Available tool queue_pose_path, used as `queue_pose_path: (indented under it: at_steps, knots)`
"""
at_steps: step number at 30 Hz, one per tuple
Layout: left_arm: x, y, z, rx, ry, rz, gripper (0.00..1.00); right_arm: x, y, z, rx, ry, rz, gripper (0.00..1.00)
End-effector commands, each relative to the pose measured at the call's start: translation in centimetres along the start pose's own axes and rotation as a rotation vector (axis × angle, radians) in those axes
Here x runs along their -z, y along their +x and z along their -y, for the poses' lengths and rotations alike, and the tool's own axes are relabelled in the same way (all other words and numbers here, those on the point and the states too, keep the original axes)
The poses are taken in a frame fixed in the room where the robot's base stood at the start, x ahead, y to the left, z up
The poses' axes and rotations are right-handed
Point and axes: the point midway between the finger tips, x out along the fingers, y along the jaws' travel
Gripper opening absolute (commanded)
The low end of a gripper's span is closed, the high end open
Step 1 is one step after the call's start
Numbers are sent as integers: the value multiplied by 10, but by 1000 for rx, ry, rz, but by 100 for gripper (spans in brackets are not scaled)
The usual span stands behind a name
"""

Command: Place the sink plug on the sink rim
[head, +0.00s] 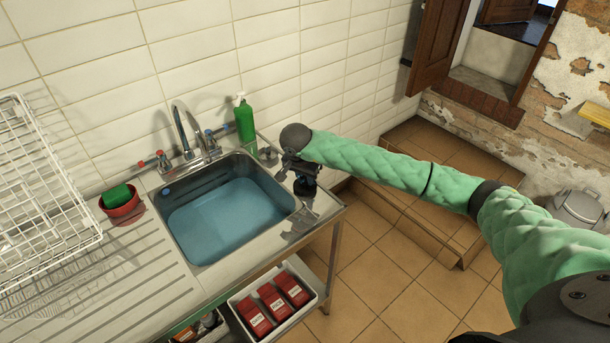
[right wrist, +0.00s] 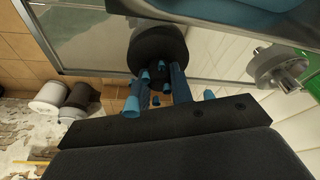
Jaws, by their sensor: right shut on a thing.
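The steel sink (head: 255,170) holds blue water, and its rim runs around the basin. My right gripper (head: 301,176) is over the rim's right side, near the counter's right end. It is shut on the dark round sink plug (head: 305,187). In the right wrist view the black plug (right wrist: 158,48) sits at the blue-tipped fingers (right wrist: 170,103), with the sink edge behind it. I cannot tell whether the plug touches the rim. The fingers partly hide the plug. My left gripper is not in view.
A tap (head: 205,140) and a green soap bottle (head: 245,120) stand behind the basin. A small metal piece (right wrist: 278,66) is near the bottle. A red bowl with a green sponge (head: 118,197) and a white dish rack (head: 38,180) are at left. Red boxes (head: 275,302) lie below.

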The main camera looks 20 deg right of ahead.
Motion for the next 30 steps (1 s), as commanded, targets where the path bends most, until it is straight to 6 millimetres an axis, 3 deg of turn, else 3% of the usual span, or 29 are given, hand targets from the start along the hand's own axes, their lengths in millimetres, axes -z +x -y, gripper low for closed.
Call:
queue_pose_path:
  at_steps: [14, 15, 18, 30]
  knots:
    - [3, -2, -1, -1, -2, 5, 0, -1, 3, 0, 0, 0, 0, 10]
    - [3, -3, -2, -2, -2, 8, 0, -1, 3, 0, 0, 0, 0, 24]
    - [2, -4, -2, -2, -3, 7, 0, -1, 2, 0, 0, 0, 0, 44]
    - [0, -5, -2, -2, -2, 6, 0, -1, 1, 0, 0, 0, 0, 44]
